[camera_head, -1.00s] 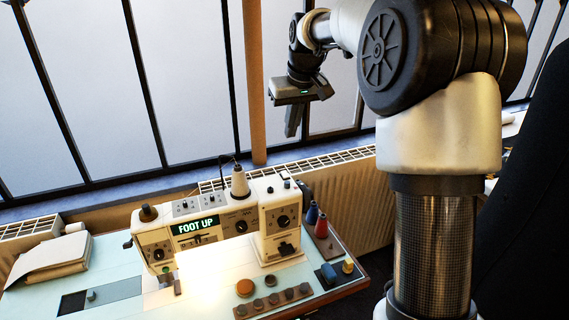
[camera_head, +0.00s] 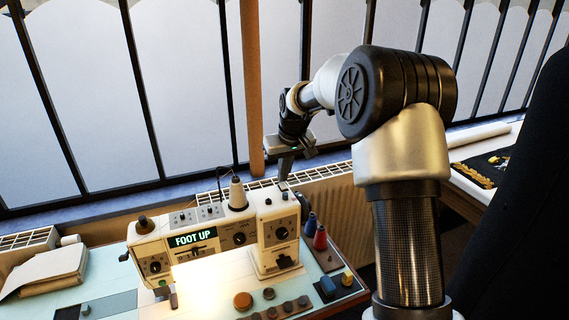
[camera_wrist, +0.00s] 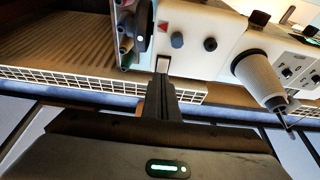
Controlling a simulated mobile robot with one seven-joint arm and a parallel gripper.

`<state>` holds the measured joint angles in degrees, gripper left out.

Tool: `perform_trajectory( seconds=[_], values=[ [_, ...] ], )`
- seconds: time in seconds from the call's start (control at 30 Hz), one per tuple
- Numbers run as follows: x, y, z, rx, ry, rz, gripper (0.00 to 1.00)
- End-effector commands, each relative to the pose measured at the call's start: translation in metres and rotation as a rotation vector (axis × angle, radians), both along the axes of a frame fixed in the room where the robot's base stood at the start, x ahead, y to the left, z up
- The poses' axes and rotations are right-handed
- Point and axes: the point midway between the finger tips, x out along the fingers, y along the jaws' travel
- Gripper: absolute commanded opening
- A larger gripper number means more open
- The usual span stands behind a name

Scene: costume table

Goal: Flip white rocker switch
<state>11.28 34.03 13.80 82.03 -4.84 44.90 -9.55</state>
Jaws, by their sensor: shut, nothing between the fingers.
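The white sewing machine (camera_head: 205,262) stands on the table with a lit "FOOT UP" display (camera_head: 193,238). My gripper (camera_head: 284,177) is shut and empty, pointing down at the back of the machine's right end. In the wrist view its fingertips (camera_wrist: 162,80) are close to a small pale piece (camera_wrist: 162,66) at the machine's edge. This may be the white rocker switch, but its shape is partly hidden by the fingers. I cannot tell whether they touch it. A red triangle mark (camera_wrist: 163,27) and two dark knobs (camera_wrist: 194,42) lie beyond.
A white thread cone (camera_head: 237,195) stands on the machine, left of my gripper. Red and blue spools (camera_head: 320,238) stand to its right. A radiator (camera_head: 333,204) and barred windows are behind. Folded cloth (camera_head: 48,268) lies on the table's left.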

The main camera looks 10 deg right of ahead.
Motion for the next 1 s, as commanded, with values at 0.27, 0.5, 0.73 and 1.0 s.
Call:
perform_trajectory(
  seconds=[0.27,0.5,0.73,1.0],
  values=[
    [0.001,0.0,-0.005,0.0,0.0,0.0,0.0],
    [0.004,0.001,-0.01,0.0,0.001,0.0,0.0],
    [0.004,0.001,-0.011,0.0,0.001,0.0,0.0],
    [-0.005,-0.001,-0.013,0.0,0.006,-0.001,0.0]
  ],
)
